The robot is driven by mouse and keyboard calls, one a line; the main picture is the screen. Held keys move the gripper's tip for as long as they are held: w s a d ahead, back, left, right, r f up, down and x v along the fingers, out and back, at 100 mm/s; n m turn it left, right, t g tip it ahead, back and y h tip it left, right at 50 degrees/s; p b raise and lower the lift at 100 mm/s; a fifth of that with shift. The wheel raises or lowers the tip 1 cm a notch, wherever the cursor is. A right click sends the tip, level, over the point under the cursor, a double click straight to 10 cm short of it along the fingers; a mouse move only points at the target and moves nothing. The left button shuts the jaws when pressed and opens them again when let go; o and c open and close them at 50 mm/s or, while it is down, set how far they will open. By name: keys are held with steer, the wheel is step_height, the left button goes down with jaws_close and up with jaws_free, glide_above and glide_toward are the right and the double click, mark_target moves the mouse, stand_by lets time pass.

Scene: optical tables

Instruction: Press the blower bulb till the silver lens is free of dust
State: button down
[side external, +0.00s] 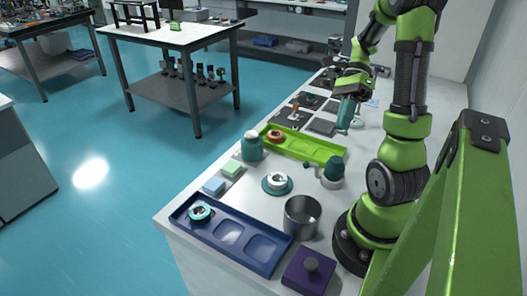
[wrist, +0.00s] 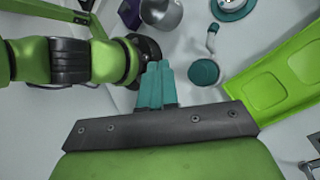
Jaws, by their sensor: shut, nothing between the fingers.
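The blower bulb (side external: 330,174) is teal with a short nozzle and sits on the bench in front of the green tray; it also shows in the wrist view (wrist: 204,72). A silver-ringed lens (side external: 277,180), seemingly the silver lens, lies on a round teal dish (side external: 267,188) to the left of the bulb. The dish is cut by the top edge of the wrist view (wrist: 232,13). Dust on the lens is too small to tell. My gripper (side external: 345,126) is shut and empty, above the bench beyond the bulb; its teal fingers also show in the wrist view (wrist: 155,70).
A lime tray (side external: 318,149) holds an orange-ringed lens (side external: 275,135). A blue tray (side external: 255,262) holds a teal-ringed lens (side external: 201,212). A metal cup (side external: 302,216), a purple block (side external: 308,275), a teal jar (side external: 251,148) and two sponges (side external: 222,178) stand around the dish.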

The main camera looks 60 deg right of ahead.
mark_target(335, 162)
steer(key=shift+f, duration=3.9)
steer(key=shift+f, duration=0.4)
steer(key=shift+f, duration=0.85)
steer(key=shift+r, duration=1.3)
steer(key=shift+r, duration=0.1)
steer(key=shift+r, duration=2.4)
